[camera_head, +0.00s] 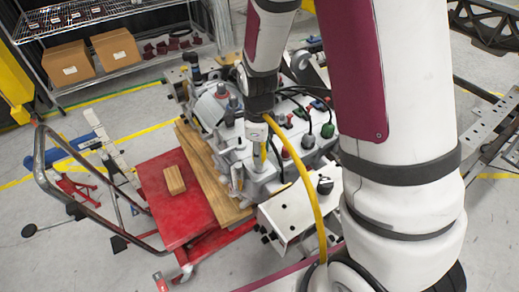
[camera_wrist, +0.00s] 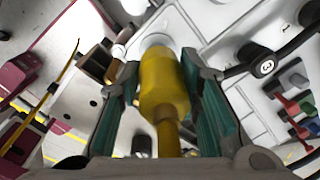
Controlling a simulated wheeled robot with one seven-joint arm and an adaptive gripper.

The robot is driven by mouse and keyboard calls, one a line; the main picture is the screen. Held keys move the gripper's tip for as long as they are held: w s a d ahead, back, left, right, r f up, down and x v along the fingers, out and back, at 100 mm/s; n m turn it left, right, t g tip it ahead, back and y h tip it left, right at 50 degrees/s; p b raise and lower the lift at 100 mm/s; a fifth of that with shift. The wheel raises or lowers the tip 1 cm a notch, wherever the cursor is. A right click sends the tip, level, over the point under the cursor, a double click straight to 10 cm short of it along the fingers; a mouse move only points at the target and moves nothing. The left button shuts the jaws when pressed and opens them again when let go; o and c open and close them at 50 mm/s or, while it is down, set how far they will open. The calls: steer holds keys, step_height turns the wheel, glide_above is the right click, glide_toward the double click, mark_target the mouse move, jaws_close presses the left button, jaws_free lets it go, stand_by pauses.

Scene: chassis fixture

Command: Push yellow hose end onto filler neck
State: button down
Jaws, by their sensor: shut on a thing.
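My gripper (camera_wrist: 165,115) is shut on the yellow hose end (camera_wrist: 163,82), with a green-lined finger on each side of it in the wrist view. The tip of the hose end points at a pale round fitting (camera_wrist: 156,40), which looks like the filler neck. The two look close or touching, and I cannot tell whether the hose end is over the neck. In the head view the yellow hose (camera_head: 306,185) loops down to the right from my gripper (camera_head: 262,145), which is above the grey metal assembly (camera_head: 228,150). My gripper hides most of the hose end there.
A red cart (camera_head: 165,210) with a small wooden block (camera_head: 174,180) stands left of the assembly. Black cables with coloured plugs (camera_head: 307,140) lie close to the right of my gripper. A white bracket box (camera_head: 290,212) is in front. Shelving with cardboard boxes (camera_head: 70,65) stands behind left.

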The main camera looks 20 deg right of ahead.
steer(key=shift+f, duration=0.15)
steer(key=shift+f+b, duration=0.45)
steer(key=shift+f, duration=0.55)
steer(key=shift+f, duration=0.45)
steer(key=c, duration=1.1)
jaws_free()
steer(key=shift+r, duration=0.1)
step_height(320, 180, up, 2)
steer(key=shift+s+r+p, duration=0.1)
steer(key=shift+r+p, duration=0.05)
steer(key=shift+p, duration=0.6)
steer(key=shift+r+p, duration=1.05)
steer(key=shift+r, duration=0.7)
